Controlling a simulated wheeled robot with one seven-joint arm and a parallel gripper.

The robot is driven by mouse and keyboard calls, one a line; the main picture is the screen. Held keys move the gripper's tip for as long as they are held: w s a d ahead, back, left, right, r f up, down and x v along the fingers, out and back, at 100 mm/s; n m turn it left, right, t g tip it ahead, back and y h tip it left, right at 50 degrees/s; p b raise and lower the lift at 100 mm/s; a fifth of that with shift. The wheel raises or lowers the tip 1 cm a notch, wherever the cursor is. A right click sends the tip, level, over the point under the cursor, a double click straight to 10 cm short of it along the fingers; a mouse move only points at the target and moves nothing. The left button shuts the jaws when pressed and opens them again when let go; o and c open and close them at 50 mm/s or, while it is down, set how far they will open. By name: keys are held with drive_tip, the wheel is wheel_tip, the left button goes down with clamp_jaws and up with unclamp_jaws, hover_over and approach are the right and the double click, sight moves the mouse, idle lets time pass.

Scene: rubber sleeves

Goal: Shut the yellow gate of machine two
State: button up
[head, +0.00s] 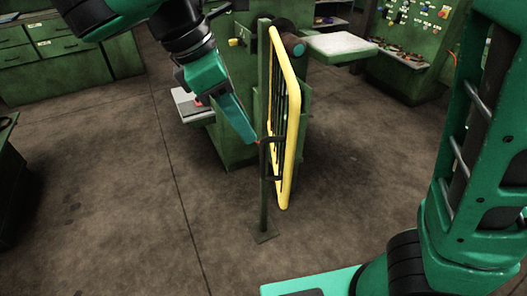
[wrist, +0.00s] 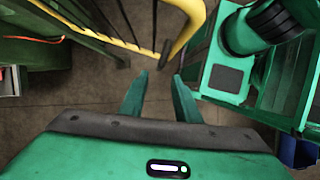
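The yellow gate (head: 290,120) has a yellow tube frame and dark bars. In the head view it is seen nearly edge-on, beside a thin green post (head: 263,205) on a floor plate. A dark bracket-like handle (head: 264,160) is on its near side. My gripper (head: 254,141) is close to the top of this handle; I cannot tell whether they touch. In the wrist view my gripper's fingers (wrist: 160,78) are apart with nothing between them. The gate's yellow frame (wrist: 191,15) and the dark handle end (wrist: 165,52) lie just beyond the fingertips.
A green machine (head: 235,110) with a dark roller stands behind the gate. A pale tray (head: 340,45) juts out at its right. Green cabinets (head: 60,60) stand at the back left and a control panel (head: 415,25) at the back right. The floor (head: 120,190) at the left is clear.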

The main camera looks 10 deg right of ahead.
hover_over(263, 177)
drive_tip(key=shift+w+f, duration=0.2)
drive_tip(key=shift+f, duration=2.3)
drive_tip(key=shift+w+f, duration=0.2)
drive_tip(key=shift+f, duration=2.3)
clamp_jaws()
